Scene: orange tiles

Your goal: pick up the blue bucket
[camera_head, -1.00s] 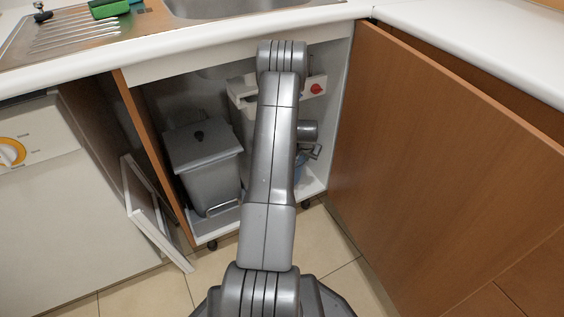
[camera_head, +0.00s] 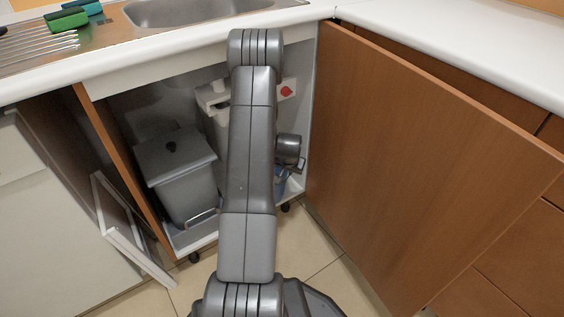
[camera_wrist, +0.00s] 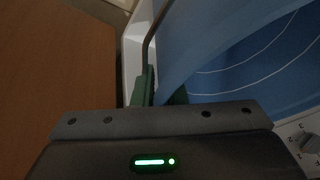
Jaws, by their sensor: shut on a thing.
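The blue bucket (camera_wrist: 235,60) fills the upper right of the wrist view, with pale curved lines inside it. My gripper (camera_wrist: 165,90) has its green fingers shut on the bucket's rim, one on each side of the wall. In the head view only a small blue part of the bucket (camera_head: 280,183) shows, at the front right of the open cabinet. My arm hides most of it there, and my fingers cannot be made out in that view.
A grey lidded bin (camera_head: 178,180) stands at the left in the cabinet. The open brown door (camera_head: 420,160) bounds the right side. A white frame (camera_head: 125,232) leans out at the left. The white counter (camera_head: 430,45) overhangs above.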

